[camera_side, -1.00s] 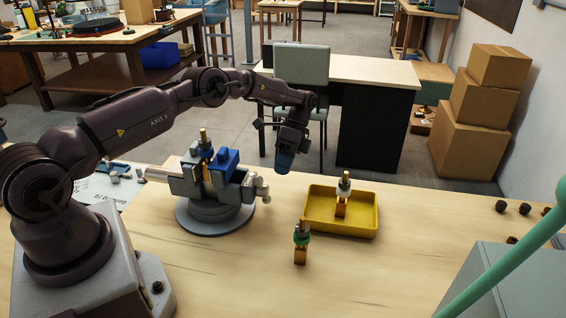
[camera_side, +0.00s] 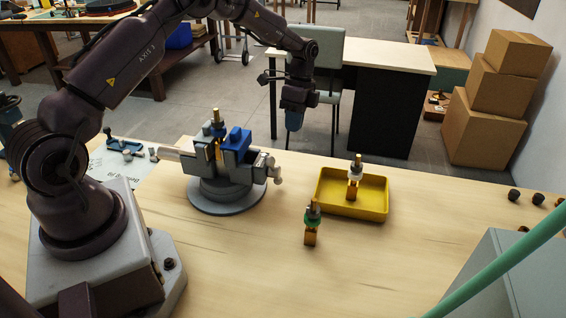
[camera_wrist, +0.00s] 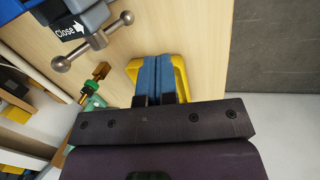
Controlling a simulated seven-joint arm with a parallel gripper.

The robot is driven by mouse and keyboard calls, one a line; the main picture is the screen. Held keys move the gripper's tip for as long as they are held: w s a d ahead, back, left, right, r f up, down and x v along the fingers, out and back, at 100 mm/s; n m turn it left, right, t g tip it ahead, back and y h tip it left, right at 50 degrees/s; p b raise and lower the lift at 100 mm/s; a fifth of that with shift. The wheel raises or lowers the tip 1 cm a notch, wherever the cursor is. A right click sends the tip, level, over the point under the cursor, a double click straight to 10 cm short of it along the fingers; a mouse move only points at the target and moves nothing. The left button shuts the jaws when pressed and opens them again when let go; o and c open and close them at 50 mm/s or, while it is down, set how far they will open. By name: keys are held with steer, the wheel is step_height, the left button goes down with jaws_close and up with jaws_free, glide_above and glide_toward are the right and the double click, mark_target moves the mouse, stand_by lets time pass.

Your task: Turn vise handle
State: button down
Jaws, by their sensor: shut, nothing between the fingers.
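The grey vise with blue jaws (camera_side: 237,146) stands on a round base on the wooden bench. A brass-topped lamp part (camera_side: 217,124) is upright between its jaws. The vise handle (camera_side: 276,173), a metal T-bar with ball ends, sticks out on the vise's right side. The handle also shows in the wrist view (camera_wrist: 93,43), next to a "Close" arrow label (camera_wrist: 70,32). My gripper (camera_side: 294,121) is up and to the right of the vise, apart from the handle, with its fingers pointing down. Its blue fingers are together and empty in the wrist view (camera_wrist: 158,78).
A yellow tray (camera_side: 351,211) right of the vise holds one lamp socket (camera_side: 355,175). Another socket with a green ring (camera_side: 312,221) stands on the bench before it. A grey box (camera_side: 505,280) and green tube (camera_side: 500,262) fill the lower right. The front bench is clear.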

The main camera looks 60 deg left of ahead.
mark_target(274, 172)
steer(key=x, duration=0.7)
steer(key=shift+s+d+f, duration=0.1)
steer(key=shift+s+f, duration=0.05)
steer(key=shift+f, duration=0.2)
steer(key=shift+s+d+f, duration=0.3)
steer(key=shift+s+d, duration=0.25)
steer(key=shift+s, duration=0.25)
steer(key=shift+s+d+f, duration=0.3)
steer(key=shift+s+d, duration=0.2)
steer(key=shift+s, duration=0.25)
steer(key=shift+f+g+h, duration=0.2)
steer(key=shift+g+h, duration=0.4)
steer(key=shift+d+f+g+h, duration=0.1)
steer(key=shift+f+g+h, duration=0.1)
steer(key=shift+g+h, duration=0.25)
steer(key=shift+s+f+g+h, duration=0.15)
steer(key=shift+f+g+h, duration=0.1)
steer(key=shift+g+h, duration=0.15)
